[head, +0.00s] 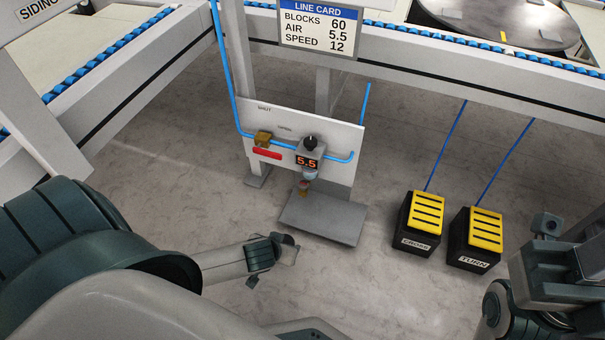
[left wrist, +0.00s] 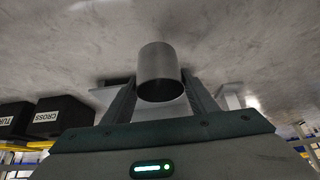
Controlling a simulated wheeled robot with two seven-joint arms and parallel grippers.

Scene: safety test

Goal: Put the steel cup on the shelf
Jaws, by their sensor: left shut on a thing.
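The steel cup (left wrist: 160,72) is a plain grey cylinder between the two fingers of my left gripper (left wrist: 160,95) in the left wrist view. The gripper is shut on it. The shelf (head: 335,222) is a bare grey plate low at the foot of a white panel. No jaws of my right arm show, only dark arm parts at the right edge.
The panel (head: 258,118) carries a blue air line, a brass valve (head: 263,138), a red handle (head: 267,153) and a regulator reading 5.5 (head: 307,162). Its brass-tipped bowl hangs over the shelf's back. Yellow-topped CROSS (head: 420,224) and TURN (head: 475,240) pedals stand to the right.

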